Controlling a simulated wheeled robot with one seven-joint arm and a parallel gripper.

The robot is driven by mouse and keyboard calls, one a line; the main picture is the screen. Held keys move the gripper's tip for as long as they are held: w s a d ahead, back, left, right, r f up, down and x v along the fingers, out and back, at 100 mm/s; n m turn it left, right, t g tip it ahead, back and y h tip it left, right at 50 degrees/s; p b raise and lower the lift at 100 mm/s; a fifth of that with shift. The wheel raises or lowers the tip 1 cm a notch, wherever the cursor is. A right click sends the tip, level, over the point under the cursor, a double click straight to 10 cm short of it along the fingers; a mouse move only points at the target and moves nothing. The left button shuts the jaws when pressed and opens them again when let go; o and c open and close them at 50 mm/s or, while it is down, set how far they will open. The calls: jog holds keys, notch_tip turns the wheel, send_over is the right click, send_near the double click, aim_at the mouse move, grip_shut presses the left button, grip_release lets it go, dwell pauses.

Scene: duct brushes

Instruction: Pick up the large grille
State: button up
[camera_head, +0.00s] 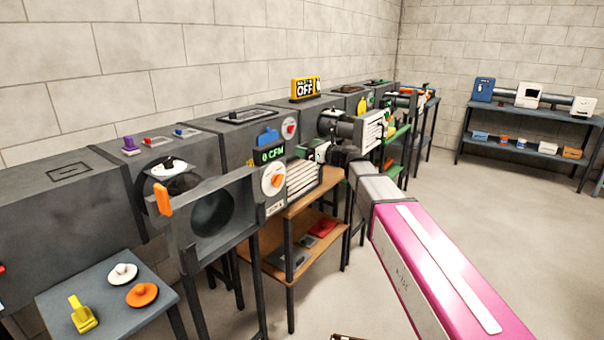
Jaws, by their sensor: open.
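One white slatted grille (302,179) is at the duct row, above a wooden shelf unit. A second white slatted grille (373,132) is farther along the row. I cannot tell for sure which of them is the large grille. My arm reaches in from the lower right, and my gripper (322,153) is at the upper right edge of the nearer grille. The gripper is open, but its fingers are small and dark here. I cannot tell whether they touch the grille.
A green "0 CFM" display (269,155) and an orange-knob dial (273,179) are just left of the nearer grille. An open duct door (213,212) juts out farther left. The wooden shelf unit (290,209) stands below. The floor (480,235) at right is clear.

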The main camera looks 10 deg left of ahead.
aim_at(303, 145)
jog(key=x, duration=0.5)
jog(key=shift+w+r, duration=0.1)
jog(key=shift+r, duration=0.05)
jog(key=c, duration=1)
jog(key=shift+c, duration=0.2)
jog(key=shift+r, duration=0.15)
notch_tip(303, 145, up, 28)
dwell(1.0)
jog(key=shift+d, duration=0.1)
